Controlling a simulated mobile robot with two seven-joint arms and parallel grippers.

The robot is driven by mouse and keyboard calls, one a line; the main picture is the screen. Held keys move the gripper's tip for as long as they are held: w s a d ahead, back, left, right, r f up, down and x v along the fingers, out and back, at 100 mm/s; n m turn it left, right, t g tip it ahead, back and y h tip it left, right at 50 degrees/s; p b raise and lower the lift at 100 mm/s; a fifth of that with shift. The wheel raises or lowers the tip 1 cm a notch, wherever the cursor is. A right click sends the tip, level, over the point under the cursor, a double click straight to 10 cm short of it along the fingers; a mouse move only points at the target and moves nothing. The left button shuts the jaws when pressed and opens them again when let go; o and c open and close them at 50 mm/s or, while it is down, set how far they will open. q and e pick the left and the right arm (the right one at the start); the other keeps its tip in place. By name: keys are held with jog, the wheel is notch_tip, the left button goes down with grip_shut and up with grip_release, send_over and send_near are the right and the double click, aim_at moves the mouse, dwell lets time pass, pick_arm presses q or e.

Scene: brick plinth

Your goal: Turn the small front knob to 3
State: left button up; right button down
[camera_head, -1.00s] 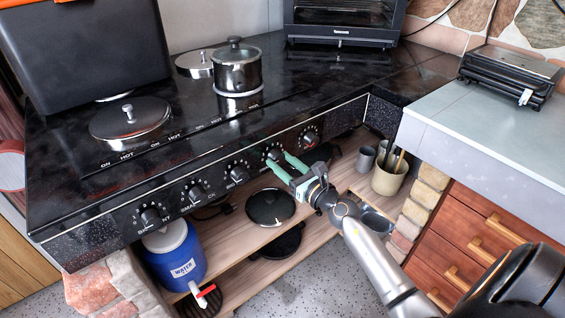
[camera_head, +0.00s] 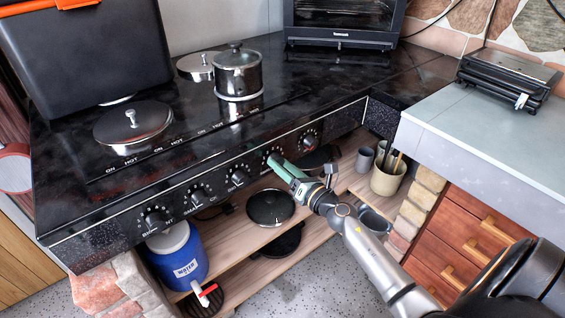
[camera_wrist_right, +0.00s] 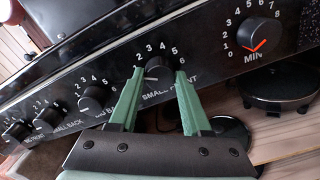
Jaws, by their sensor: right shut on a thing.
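The small front knob (camera_wrist_right: 158,69) is a black dial on the black stove panel, with white numbers above it and "SMALL FRONT" printed below. My right gripper (camera_wrist_right: 160,73) has its green fingers on either side of this knob and is shut on it. In the head view the right gripper (camera_head: 276,157) reaches up to the panel from the lower right, and its fingertips hide most of the knob. I cannot clearly read which number the knob's mark faces. My left gripper is not in view.
A timer knob (camera_wrist_right: 262,34) with a red mark sits right of the held knob, and other knobs (camera_head: 237,177) line the panel to its left. A pot (camera_head: 238,75) and lids stand on the stove top. Below are a shelf with a pan (camera_head: 270,207) and a blue jug (camera_head: 178,258).

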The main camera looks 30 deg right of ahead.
pick_arm(q)
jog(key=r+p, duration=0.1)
jog(key=p, duration=0.1)
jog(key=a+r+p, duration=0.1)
jog(key=p, duration=0.1)
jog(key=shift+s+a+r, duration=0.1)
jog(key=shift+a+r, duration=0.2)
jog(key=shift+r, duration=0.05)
pick_arm(e)
jog(key=m, duration=1.1)
jog(key=shift+m, duration=0.3)
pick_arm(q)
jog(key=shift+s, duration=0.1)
pick_arm(e)
jog(key=shift+m, duration=0.3)
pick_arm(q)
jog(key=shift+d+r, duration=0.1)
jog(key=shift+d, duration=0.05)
pick_arm(e)
jog(key=shift+c, duration=1.8)
grip_release()
jog(key=s+d, duration=0.1)
jog(key=s, duration=1.1)
jog(key=shift+s, duration=0.25)
